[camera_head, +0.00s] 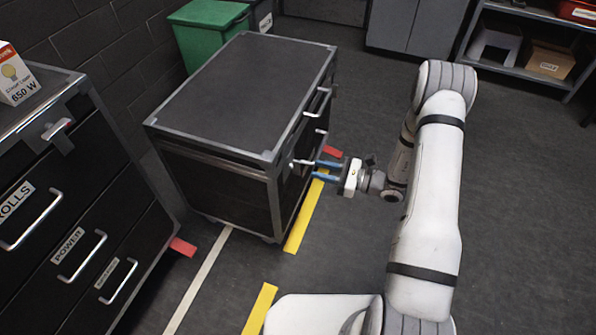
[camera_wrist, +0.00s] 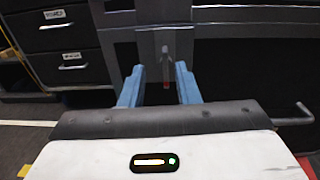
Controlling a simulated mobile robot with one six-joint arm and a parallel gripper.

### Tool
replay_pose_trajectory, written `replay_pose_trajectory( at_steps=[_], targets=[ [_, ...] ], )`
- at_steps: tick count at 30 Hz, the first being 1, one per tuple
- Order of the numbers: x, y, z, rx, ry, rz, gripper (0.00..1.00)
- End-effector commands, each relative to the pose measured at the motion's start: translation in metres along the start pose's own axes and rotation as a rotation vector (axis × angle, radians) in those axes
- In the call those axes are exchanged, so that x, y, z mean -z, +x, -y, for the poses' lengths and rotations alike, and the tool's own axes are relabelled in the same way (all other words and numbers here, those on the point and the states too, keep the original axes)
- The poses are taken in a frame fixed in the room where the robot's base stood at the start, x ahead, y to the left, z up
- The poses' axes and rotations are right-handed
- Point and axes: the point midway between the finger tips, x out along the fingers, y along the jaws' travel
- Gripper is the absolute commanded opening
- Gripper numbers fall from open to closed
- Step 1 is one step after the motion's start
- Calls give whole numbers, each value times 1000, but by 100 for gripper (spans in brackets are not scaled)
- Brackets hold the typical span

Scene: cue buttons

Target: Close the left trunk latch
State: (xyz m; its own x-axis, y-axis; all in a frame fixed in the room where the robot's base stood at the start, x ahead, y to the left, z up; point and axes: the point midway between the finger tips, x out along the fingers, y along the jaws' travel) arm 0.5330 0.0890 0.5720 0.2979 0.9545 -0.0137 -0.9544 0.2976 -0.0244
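The trunk (camera_head: 240,90) is a large black case with grey metal edges, its flat lid down. The left trunk latch (camera_head: 302,162) is a small pale metal piece on the trunk's right-hand face, near the front corner. In the wrist view the latch (camera_wrist: 165,62) hangs down from the grey rim and has a red tip. My gripper (camera_head: 316,169) has blue fingers, spread apart and pointing at that face. In the wrist view my gripper (camera_wrist: 160,75) has one finger on each side of the latch, with gaps. I cannot tell whether it touches the latch.
A black drawer cabinet (camera_head: 70,190) with a light bulb box (camera_head: 17,75) stands at left. A green bin (camera_head: 205,35) is behind the trunk. A metal handle (camera_wrist: 298,118) sticks out at right in the wrist view. The floor (camera_head: 520,200) at right is clear.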

Motion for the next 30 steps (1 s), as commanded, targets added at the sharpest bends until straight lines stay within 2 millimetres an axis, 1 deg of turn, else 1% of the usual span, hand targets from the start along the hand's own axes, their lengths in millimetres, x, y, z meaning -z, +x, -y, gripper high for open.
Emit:
replay_pose_trajectory(
  at_steps=[1,5,8,15,18,23,30],
  targets=[
    [10,-1,2,20,13,6,29],
    [17,3,5,43,26,14,29],
    [16,16,6,42,26,14,29],
    [16,55,7,41,25,14,29],
    [16,66,8,43,24,14,29],
    [15,75,9,44,26,14,29],
    [14,75,9,45,26,13,29]
  ],
)
